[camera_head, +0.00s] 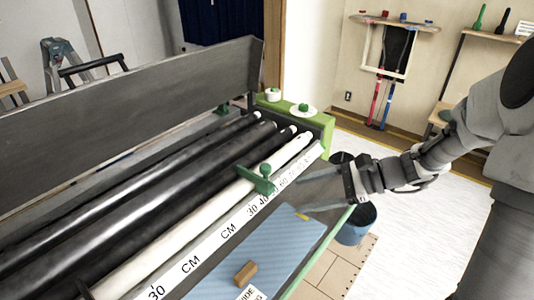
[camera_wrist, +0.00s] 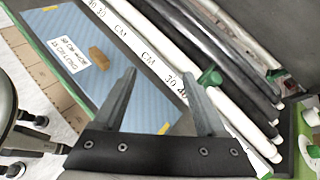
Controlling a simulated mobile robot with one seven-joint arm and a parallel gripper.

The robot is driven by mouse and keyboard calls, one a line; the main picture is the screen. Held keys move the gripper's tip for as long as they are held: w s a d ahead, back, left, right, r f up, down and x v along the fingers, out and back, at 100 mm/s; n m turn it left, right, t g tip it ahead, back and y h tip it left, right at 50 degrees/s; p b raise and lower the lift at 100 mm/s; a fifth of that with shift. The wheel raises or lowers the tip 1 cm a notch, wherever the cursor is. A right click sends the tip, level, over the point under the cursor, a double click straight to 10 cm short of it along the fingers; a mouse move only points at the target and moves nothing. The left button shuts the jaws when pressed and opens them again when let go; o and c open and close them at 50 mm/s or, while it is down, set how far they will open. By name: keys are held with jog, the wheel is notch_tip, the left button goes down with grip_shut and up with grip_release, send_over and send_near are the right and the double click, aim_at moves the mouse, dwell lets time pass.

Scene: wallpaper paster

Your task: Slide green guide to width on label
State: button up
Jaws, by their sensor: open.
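The green guide (camera_head: 262,180), with a round knob, sits across the white roller and the CM scale (camera_head: 222,232), near the 30–40 marks. In the wrist view the guide (camera_wrist: 210,78) is just right of the right finger and partly hidden by it. My gripper (camera_head: 299,196) is open and empty, to the right of the guide and apart from it, above the blue sheet. In the wrist view my gripper (camera_wrist: 158,66) has its fingers spread over the sheet and scale. The white label (camera_wrist: 68,54) lies on the blue sheet (camera_wrist: 100,85); its print is too small to read surely.
A wooden block (camera_head: 245,273) lies on the blue sheet by the label. Black and white rollers run along the machine beneath a tilted grey panel (camera_head: 120,110). A green end housing (camera_head: 310,123) stands at the far end. A blue bucket (camera_head: 356,226) is on the floor to the right.

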jog(key=w+d+f+m+t+y+b, duration=0.35)
jog(key=w+d+f+m+t, duration=0.2)
jog(key=w+f+m, duration=0.2)
jog(key=b, duration=0.2)
send_near(266, 166)
jog(key=shift+t, duration=0.25)
jog(key=x, duration=0.6)
jog(key=f+x, duration=0.1)
jog(key=x, duration=0.3)
jog(key=shift+s+a+f, duration=0.1)
jog(key=shift+s+a, duration=0.05)
grip_shut()
jog(key=shift+m, duration=0.25)
